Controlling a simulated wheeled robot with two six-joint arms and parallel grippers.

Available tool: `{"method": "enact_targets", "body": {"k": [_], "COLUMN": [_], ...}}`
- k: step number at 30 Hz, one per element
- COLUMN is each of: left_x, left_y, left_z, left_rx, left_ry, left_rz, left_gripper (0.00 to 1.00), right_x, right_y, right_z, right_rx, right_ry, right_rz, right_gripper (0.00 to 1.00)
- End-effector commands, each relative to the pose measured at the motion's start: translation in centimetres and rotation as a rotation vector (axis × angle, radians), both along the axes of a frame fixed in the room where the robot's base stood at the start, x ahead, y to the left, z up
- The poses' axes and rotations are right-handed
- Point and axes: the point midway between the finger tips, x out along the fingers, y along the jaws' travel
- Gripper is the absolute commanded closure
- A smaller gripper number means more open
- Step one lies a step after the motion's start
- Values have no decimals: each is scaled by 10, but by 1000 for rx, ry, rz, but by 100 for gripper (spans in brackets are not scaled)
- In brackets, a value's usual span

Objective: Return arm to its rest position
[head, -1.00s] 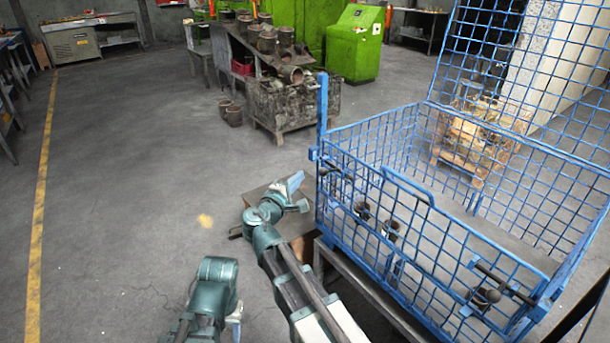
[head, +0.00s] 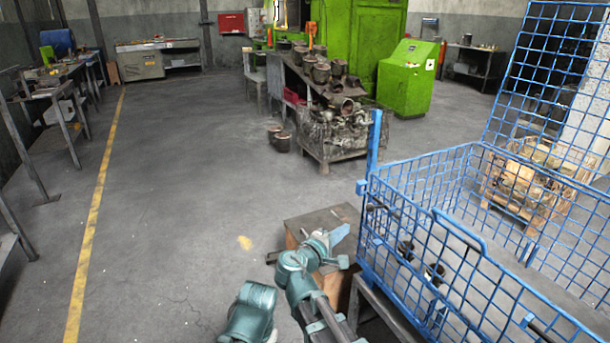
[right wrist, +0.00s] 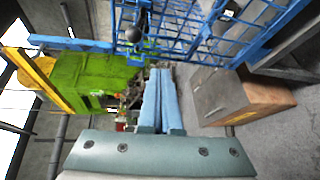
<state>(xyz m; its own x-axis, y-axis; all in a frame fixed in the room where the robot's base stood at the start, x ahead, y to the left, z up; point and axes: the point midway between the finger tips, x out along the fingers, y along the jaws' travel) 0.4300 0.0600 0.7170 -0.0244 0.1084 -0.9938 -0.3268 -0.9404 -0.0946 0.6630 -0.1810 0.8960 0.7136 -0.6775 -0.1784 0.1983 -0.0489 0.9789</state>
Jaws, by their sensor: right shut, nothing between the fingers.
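My right gripper (head: 341,234) is in the lower middle of the head view, just left of the blue wire cage (head: 440,215). Its light-blue fingers lie together, with nothing between them. In the right wrist view the two fingers (right wrist: 158,74) are side by side and closed. My right arm reaches up from the bottom edge of the head view, bent at a teal joint. Another teal arm part of mine shows at the bottom. My left gripper is not in view.
A wooden box with a dark top (head: 308,224) stands behind and beside the right gripper, close to the cage. A cluttered bench (head: 335,135) and a green machine (head: 406,78) stand farther back. Open floor (head: 170,200) lies to the left, with a yellow line.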

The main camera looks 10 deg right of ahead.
Motion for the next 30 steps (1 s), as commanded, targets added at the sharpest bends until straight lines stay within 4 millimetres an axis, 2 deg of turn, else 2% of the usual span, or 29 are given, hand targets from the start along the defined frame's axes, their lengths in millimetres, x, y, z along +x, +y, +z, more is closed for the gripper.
{"method": "enact_targets", "body": {"k": [1, 3, 6, 9, 12, 19, 28, 30], "left_x": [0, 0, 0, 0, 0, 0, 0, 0], "left_y": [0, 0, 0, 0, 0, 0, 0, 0], "left_z": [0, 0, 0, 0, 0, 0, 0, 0], "left_rx": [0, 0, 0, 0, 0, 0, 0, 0], "left_ry": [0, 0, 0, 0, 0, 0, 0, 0], "left_rz": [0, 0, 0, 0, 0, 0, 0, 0], "left_gripper": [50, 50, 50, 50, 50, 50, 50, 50], "right_x": [-11, -28, -58, -88, -111, -145, -176, -179], "right_y": [-15, -33, -48, -50, -42, -19, 12, 26], "right_z": [-16, -44, -87, -123, -146, -171, -180, -180], "right_rx": [82, 235, 466, 685, 857, 1122, 1379, 1345], "right_ry": [20, 58, 122, 186, 243, 340, 446, 476], "right_rz": [-50, -134, -263, -383, -473, -604, -715, -689], "right_gripper": [100, 100, 100, 100, 100, 100, 100, 100]}}
